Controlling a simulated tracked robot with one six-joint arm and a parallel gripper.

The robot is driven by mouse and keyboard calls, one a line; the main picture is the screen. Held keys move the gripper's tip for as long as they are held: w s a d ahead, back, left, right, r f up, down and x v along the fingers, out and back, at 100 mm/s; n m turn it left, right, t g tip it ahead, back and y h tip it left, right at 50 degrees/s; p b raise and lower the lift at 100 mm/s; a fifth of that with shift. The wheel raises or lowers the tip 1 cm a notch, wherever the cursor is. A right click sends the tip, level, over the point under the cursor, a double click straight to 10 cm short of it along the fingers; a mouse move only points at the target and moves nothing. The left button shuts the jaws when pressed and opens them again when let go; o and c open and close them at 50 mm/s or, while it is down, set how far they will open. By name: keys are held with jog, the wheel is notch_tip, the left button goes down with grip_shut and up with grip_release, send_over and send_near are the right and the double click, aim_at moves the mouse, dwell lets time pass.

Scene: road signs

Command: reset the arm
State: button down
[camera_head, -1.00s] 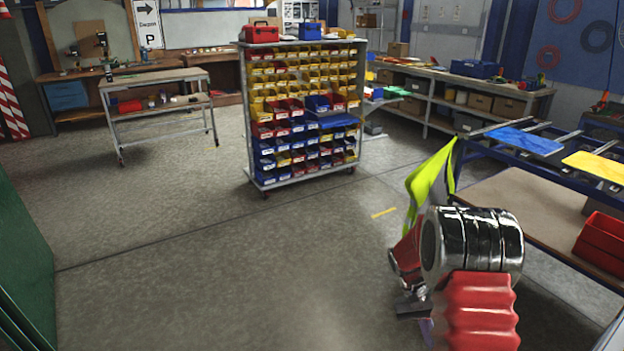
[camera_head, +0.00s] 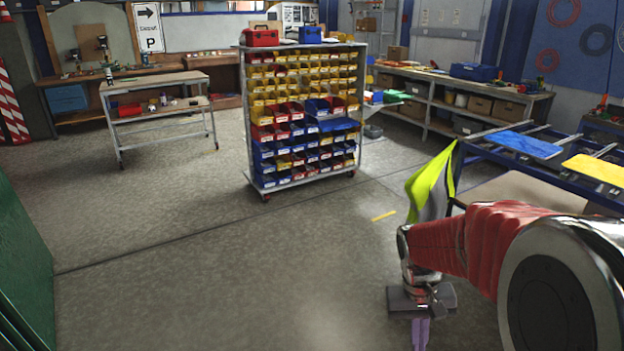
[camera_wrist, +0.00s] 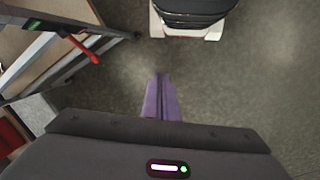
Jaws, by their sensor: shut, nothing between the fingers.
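My gripper (camera_head: 420,332) is at the lower right in the head view, at the end of my red-sleeved arm, pointing down over the grey floor. Its purple fingers are together with nothing between them. In the wrist view the shut fingers (camera_wrist: 160,95) point at bare floor, and part of my own base shows at the top.
A rolling rack of coloured bins (camera_head: 305,120) stands at the middle back. A green panel (camera_head: 25,260) is at the left. The floor between is clear.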

jog(key=s+a+r+t, duration=0.3)
jog(key=s+r, duration=0.3)
jog(key=r, duration=0.1)
jog(key=s+a+r+n+t+y, duration=0.1)
jog(key=s+a+r+t, duration=0.3)
jog(key=s+r, duration=0.2)
jog(key=shift+s+r+y, duration=0.15)
jog(key=shift+r+y, duration=0.15)
jog(key=shift+r, duration=0.6)
dwell(0.7)
